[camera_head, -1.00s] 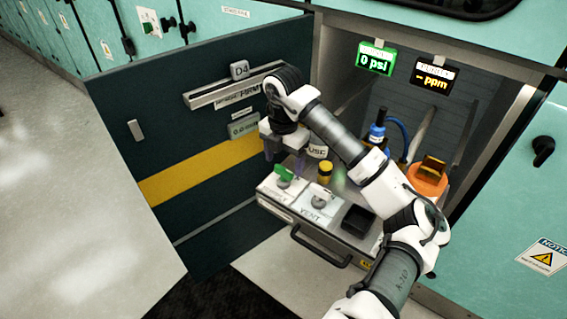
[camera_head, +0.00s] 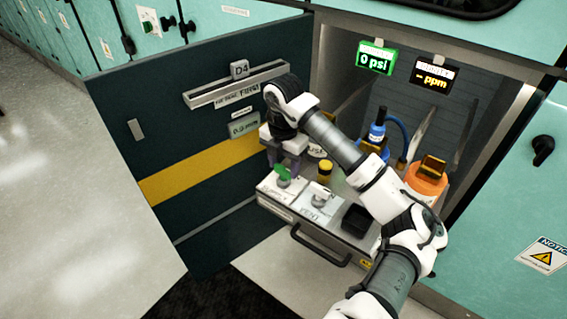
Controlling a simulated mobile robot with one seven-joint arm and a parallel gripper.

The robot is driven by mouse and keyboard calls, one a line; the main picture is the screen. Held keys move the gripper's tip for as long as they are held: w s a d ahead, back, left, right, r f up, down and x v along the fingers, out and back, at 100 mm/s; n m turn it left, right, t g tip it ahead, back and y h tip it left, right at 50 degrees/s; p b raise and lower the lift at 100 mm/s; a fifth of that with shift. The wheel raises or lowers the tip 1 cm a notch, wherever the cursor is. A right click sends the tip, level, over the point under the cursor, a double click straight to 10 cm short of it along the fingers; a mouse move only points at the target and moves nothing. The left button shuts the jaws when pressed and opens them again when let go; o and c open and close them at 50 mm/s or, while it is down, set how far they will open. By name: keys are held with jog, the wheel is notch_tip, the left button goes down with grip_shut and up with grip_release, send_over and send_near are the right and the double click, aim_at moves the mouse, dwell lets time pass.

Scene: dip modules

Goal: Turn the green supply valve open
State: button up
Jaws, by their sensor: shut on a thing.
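The green supply valve (camera_head: 284,181) stands on the left white plate of the pulled-out drawer unit. My gripper (camera_head: 283,170) points down over it, one finger on each side of the green handle, and is shut on it. The fingers partly hide the handle, so its exact angle is hard to tell. A green display (camera_head: 375,60) at the back of the bay reads 0 psi. A second dark display (camera_head: 434,75) shows a dash and ppm.
The vent valve (camera_head: 320,194) with a pale handle is just right of the green one. A yellow-capped item (camera_head: 325,169), a blue bottle (camera_head: 377,133) and an orange container (camera_head: 427,178) stand behind. The open dark door (camera_head: 150,130) borders the left.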

jog(key=n+b, duration=0.3)
jog(key=n, duration=0.1)
jog(key=shift+f+b, duration=0.2)
jog(key=shift+b, duration=0.2)
jog(key=n+b, duration=0.3)
jog(key=n, duration=0.1)
jog(key=shift+r+n, duration=0.1)
jog(key=shift+n, duration=0.2)
jog(key=n+b, duration=0.2)
jog(key=n, duration=0.2)
jog(key=shift+r+n+b, duration=0.15)
jog(key=shift+n+b, duration=0.3)
jog(key=shift+n, duration=2.25)
jog(key=o, duration=1)
